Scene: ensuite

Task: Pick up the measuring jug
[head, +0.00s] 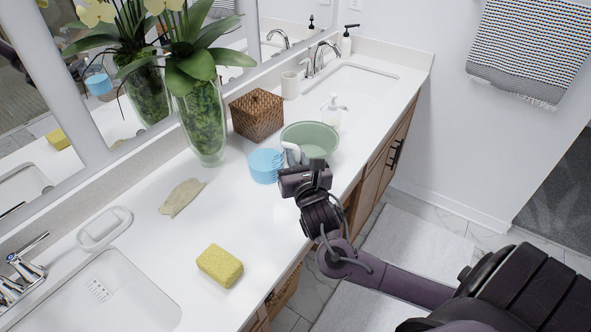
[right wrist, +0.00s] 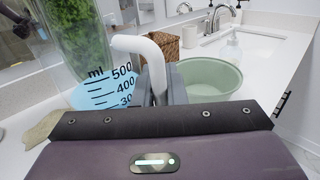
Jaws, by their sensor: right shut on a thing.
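The measuring jug (head: 265,166) is light blue with a white handle and stands on the white counter, left of a green bowl. In the right wrist view the jug (right wrist: 104,92) shows black "ml" markings, and its white handle (right wrist: 136,45) runs down between my fingers. My right gripper (head: 297,168) is shut on the handle, on the jug's near right side; its fingers also show in the right wrist view (right wrist: 157,82). The gripper hides the lower handle. I cannot tell whether the jug's base is lifted at all. My left gripper is not in view.
The green bowl (head: 311,138) stands close to the right of the jug. A wicker box (head: 257,114) and a glass vase with a plant (head: 203,125) stand behind. A cloth (head: 182,198) and a yellow sponge (head: 220,266) lie toward the front left. Bare counter lies between.

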